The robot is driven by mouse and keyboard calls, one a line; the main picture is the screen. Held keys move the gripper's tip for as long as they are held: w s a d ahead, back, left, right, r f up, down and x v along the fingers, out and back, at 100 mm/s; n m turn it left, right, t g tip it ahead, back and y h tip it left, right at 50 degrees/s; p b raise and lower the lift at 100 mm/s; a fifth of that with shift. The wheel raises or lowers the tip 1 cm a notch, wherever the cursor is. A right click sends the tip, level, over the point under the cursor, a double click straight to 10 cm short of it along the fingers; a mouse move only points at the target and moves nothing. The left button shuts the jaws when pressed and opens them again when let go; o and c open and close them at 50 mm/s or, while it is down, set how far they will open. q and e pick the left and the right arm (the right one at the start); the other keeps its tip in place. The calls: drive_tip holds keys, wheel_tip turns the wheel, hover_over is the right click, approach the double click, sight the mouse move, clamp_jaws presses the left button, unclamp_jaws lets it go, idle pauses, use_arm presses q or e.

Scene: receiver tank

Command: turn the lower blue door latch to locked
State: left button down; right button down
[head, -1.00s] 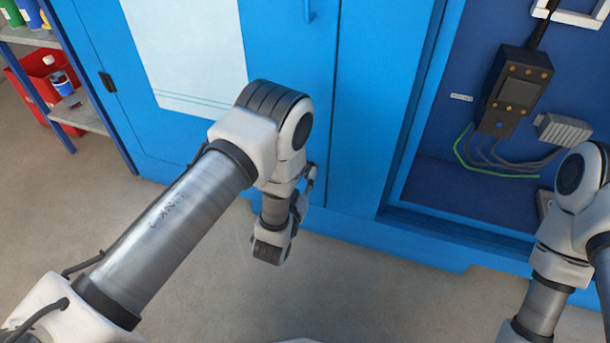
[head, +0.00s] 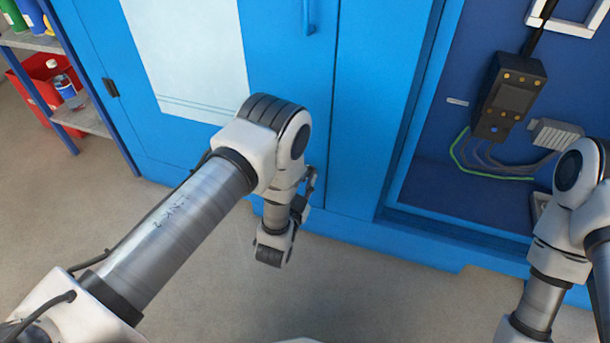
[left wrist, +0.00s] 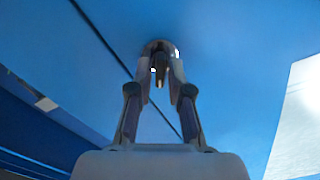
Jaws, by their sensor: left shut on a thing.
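The blue cabinet door (head: 290,50) is closed, with a white panel on its left part. The lower latch (left wrist: 159,68) shows in the left wrist view as a small dark piece on the blue surface between my left fingertips. In the head view my left arm hides it, so its angle is hard to tell. My left gripper (left wrist: 160,72) is shut on the latch. In the head view the gripper (head: 309,182) is low in front of the door, mostly hidden behind my wrist. My right gripper is out of view; only my right arm shows at the right edge.
A blue handle (head: 308,16) sits higher on the door. Right of it is an open bay with a dark control box (head: 507,96), cables and a grey finned block (head: 556,134). A shelf (head: 85,120) and a red bin (head: 38,88) stand at left. The floor in front is clear.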

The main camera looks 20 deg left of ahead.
use_arm(q)
drive_tip(key=m+p, duration=0.1)
drive_tip(key=m, duration=0.3)
drive_tip(key=m+p, duration=0.1)
drive_tip(key=m, duration=0.3)
drive_tip(key=m+p, duration=0.1)
drive_tip(key=m, duration=0.3)
drive_tip(key=shift+d+f, duration=0.1)
drive_tip(key=shift+f, duration=0.15)
idle(0.4)
drive_tip(key=c, duration=1.3)
unclamp_jaws()
drive_tip(key=shift+o, duration=0.2)
drive_tip(key=s, duration=0.7)
drive_tip(key=shift+s, duration=0.3)
